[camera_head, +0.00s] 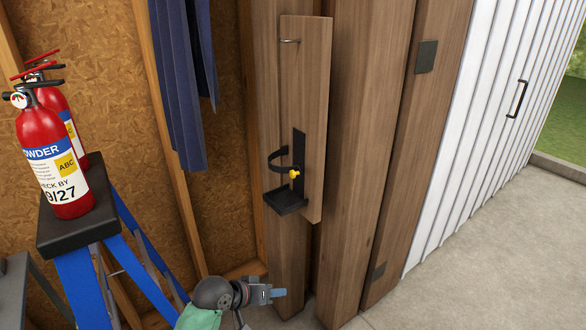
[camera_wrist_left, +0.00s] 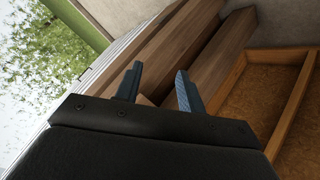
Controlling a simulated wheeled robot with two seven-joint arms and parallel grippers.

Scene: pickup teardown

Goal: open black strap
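The black strap (camera_head: 279,160) is a curved band on a black wall bracket, mounted on a wooden board. A yellow knob or clasp (camera_head: 295,174) sits at its right side. A black shelf (camera_head: 287,201) juts out below it. The strap's left end looks free of the bracket's plate, but I cannot tell whether it is fastened. My left gripper (camera_head: 279,293) is low in the head view, below the bracket and apart from it. In the left wrist view its two fingers (camera_wrist_left: 157,88) are spread with nothing between them. My right gripper is not in view.
Two red fire extinguishers (camera_head: 50,155) stand on the black top of a blue stepladder (camera_head: 75,222) at the left. Blue cloth (camera_head: 182,90) hangs left of the board. Wooden posts (camera_head: 365,130) and a white door (camera_head: 490,110) are at the right. Concrete floor (camera_head: 470,270) is clear.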

